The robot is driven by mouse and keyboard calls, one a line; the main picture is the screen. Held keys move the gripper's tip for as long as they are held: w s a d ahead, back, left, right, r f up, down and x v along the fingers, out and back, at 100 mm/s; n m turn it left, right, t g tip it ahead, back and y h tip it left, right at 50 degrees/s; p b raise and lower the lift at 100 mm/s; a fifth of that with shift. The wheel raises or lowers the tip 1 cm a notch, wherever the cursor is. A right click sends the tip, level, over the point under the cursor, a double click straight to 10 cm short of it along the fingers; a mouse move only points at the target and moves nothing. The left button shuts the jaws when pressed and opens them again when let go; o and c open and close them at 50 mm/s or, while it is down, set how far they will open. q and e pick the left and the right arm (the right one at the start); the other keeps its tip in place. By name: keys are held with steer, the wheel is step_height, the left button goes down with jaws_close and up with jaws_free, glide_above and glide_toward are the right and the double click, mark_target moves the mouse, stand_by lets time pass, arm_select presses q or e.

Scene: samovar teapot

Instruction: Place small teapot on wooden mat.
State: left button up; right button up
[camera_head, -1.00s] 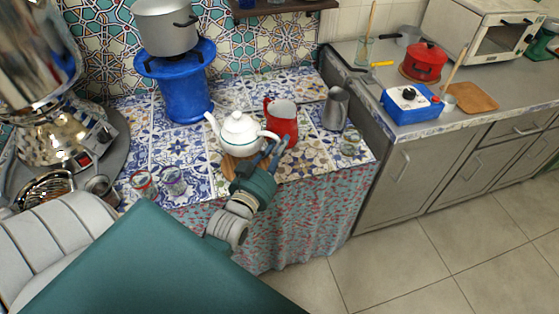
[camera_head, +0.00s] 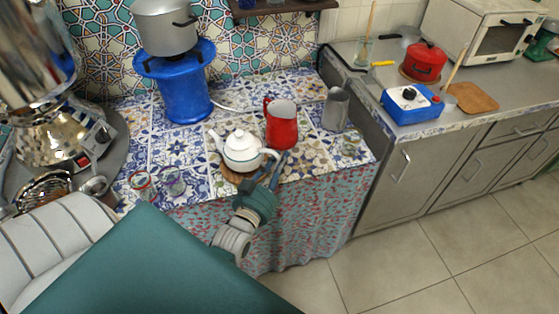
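The small teapot (camera_head: 241,151) is white with a dark green line and a lid. It is upright, with its spout to the left and its handle to the right. I cannot tell whether the teapot's base touches the mat.
A red jug (camera_head: 281,126) stands close behind the handle, with a grey metal pitcher (camera_head: 335,109) to its right. Glasses stand at the left (camera_head: 174,182) and right (camera_head: 351,145). A blue stand (camera_head: 184,98) holds a pot behind.

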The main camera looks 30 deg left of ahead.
arm_select(q)
steer(key=shift+o, duration=1)
steer(key=shift+r, duration=0.1)
steer(key=shift+s+r, duration=0.1)
steer(key=s+d+b, duration=0.1)
steer(key=s+d, duration=0.1)
steer(key=s, duration=0.9)
steer(key=s+d+f+g+h, duration=0.1)
steer(key=s+d+f+g, duration=0.2)
steer(key=f, duration=0.8)
steer(key=s+d+f+g+h, duration=0.1)
steer(key=s+d+f+g, duration=0.1)
steer(key=f, duration=0.8)
steer(key=s+d+f+g+h, duration=0.1)
steer(key=s+d+f+g, duration=0.2)
steer(key=f, duration=0.8)
steer(key=s+d+f+m+g+h, duration=0.15)
steer(key=s+f+g, duration=0.25)
steer(key=s+f, duration=0.7)
steer(key=s+a+f+g, duration=0.1)
steer(key=s+f+g, duration=0.1)
steer(key=s+f, duration=0.2)
steer(key=s+a+f+g+y, duration=0.1)
steer(key=s+f, duration=0.3)
steer(key=s, duration=0.5)
steer(key=shift+s+a+f+m+g, duration=0.4)
steer(key=shift+a+g, duration=0.25)
steer(key=shift+g, duration=0.25)
